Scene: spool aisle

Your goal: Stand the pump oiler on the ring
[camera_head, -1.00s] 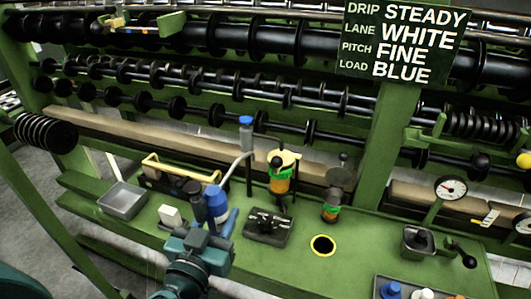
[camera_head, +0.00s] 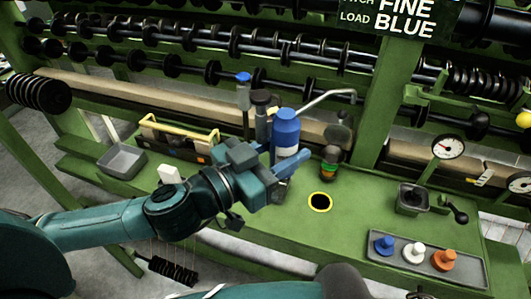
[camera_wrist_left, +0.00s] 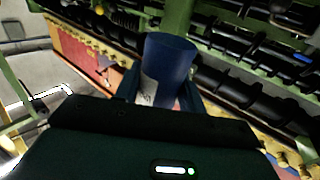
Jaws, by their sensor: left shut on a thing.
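The pump oiler (camera_head: 286,132) is a blue can with a white label and a long grey spout reaching up and to the right. My left gripper (camera_head: 278,162) is shut on its lower body, and the can looks near upright. In the left wrist view the blue can (camera_wrist_left: 172,55) sits between the two fingers. The ring (camera_head: 320,211) is a yellow circle around a black centre on the green bench. It is empty, to the right of and below the oiler in the head view. The oiler's base is partly hidden by the gripper. My right gripper is not in view.
A small bottle with green and orange bands (camera_head: 330,164) stands just behind the ring. A grey tray (camera_head: 411,265) with blue, white and orange knobs lies at right. A crank box (camera_head: 412,200) and a dial (camera_head: 448,147) stand beyond.

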